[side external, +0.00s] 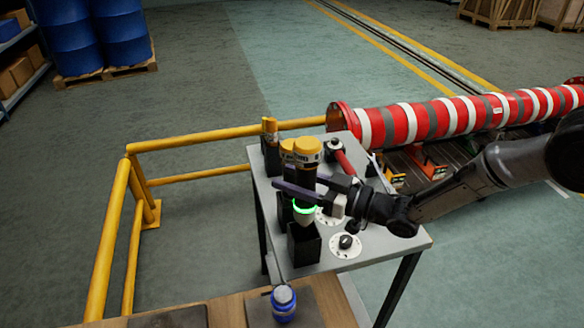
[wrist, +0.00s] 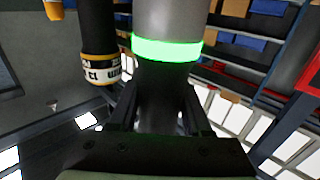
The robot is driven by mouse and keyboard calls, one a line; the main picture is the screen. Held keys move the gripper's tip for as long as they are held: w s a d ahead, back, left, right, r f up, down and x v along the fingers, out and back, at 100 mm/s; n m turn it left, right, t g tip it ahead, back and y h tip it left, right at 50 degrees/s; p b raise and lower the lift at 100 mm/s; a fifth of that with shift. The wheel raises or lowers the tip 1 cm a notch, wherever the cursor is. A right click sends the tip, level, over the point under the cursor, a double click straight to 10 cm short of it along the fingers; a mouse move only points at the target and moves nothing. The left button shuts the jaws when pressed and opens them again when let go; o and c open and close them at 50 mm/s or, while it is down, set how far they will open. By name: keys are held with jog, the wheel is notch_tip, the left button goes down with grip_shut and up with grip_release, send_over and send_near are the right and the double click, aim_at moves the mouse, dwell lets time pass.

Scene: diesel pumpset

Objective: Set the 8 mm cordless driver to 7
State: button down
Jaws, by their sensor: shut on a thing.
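My gripper (side external: 306,192) is shut on a driver that stands upright with a yellow top (side external: 304,148) and a numbered band. Below the fingers the driver has a lit green ring (side external: 305,209) and a pale nose, just over a black holder (side external: 304,246); whether the nose is in it I cannot tell. The wrist view is upside down and shows the fingers (wrist: 160,108) around the dark body, with the green ring (wrist: 166,48) above. A second numbered driver (wrist: 100,68) is beside it. The 8 mm mark and the set number are not readable.
White round dials with black knobs, one at the front right (side external: 346,246), sit on the grey table (side external: 400,240). A red-handled tool (side external: 344,160) lies behind. A yellow rail (side external: 190,137) runs behind the table on the left.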

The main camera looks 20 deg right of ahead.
jog(key=shift+f, duration=3.75)
jog(key=shift+c, duration=1.9)
grip_release()
jog(key=shift+o, duration=0.6)
jog(key=shift+f, duration=0.1)
send_near(295, 200)
jog(key=d+f, duration=0.1)
jog(key=s+d+f, duration=0.1)
jog(key=f, duration=0.1)
jog(key=shift+s+d, duration=0.2)
jog(key=shift+d, duration=0.1)
